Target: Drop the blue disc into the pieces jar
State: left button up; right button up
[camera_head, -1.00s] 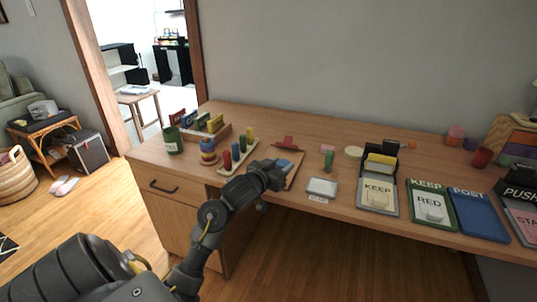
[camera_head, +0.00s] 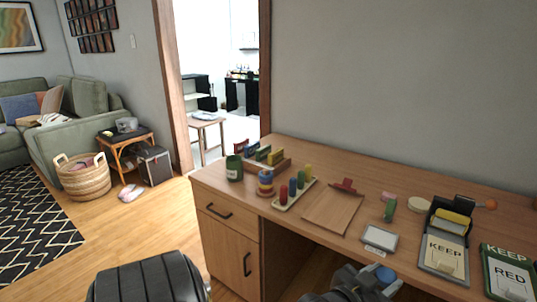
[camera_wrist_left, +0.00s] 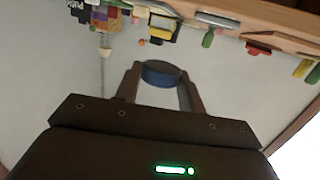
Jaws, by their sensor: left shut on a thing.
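The blue disc (camera_head: 386,274) is between the fingers of my left gripper (camera_head: 378,279), low in the head view in front of the desk edge. In the left wrist view the disc (camera_wrist_left: 160,76) is held between the two fingertips of the left gripper (camera_wrist_left: 160,82), clear of other things. A green jar with a pale label (camera_head: 234,168), which looks like the pieces jar, stands upright at the desk's left end, well apart from my gripper. Its inside is hidden. My right gripper is not in view.
Between gripper and jar on the desk (camera_head: 215,180) are a bare clipboard (camera_head: 333,210), a peg board (camera_head: 283,204) with coloured pegs and a ring stack (camera_head: 265,184).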

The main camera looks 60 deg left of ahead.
aim_at(234, 173)
jog(key=z, duration=2.35)
jog(key=k, duration=1.85)
jog(key=u, duration=2.4)
jog(key=i, duration=0.5)
jog(key=u, duration=0.05)
